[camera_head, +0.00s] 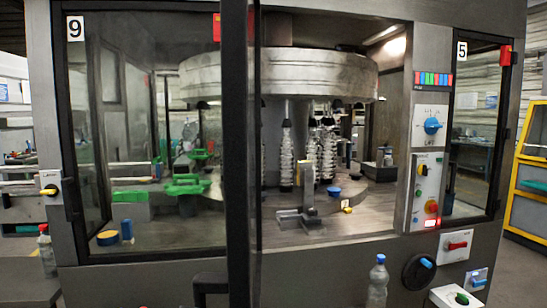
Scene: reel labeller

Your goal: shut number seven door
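The labeller has a wide middle opening, and its inside shows directly. A dark-framed door (240,150) stands open at the left side of this opening, swung out toward me and seen nearly edge-on. Its frame runs past the top and bottom of the view. No number seven shows on it from here. A dark bracket-like part (210,287), perhaps its handle, sticks out to the left low down. The panel at left carries a number 9 label (75,28), and the one at right a number 5 label (462,49). Neither of my grippers is in view.
A large metal drum (280,75) and a grey bracket (308,195) are inside the opening. A control panel (428,150) borders it at right. Clear bottles stand at the front (378,282) and left (46,250). A black round knob (419,273) protrudes low at right.

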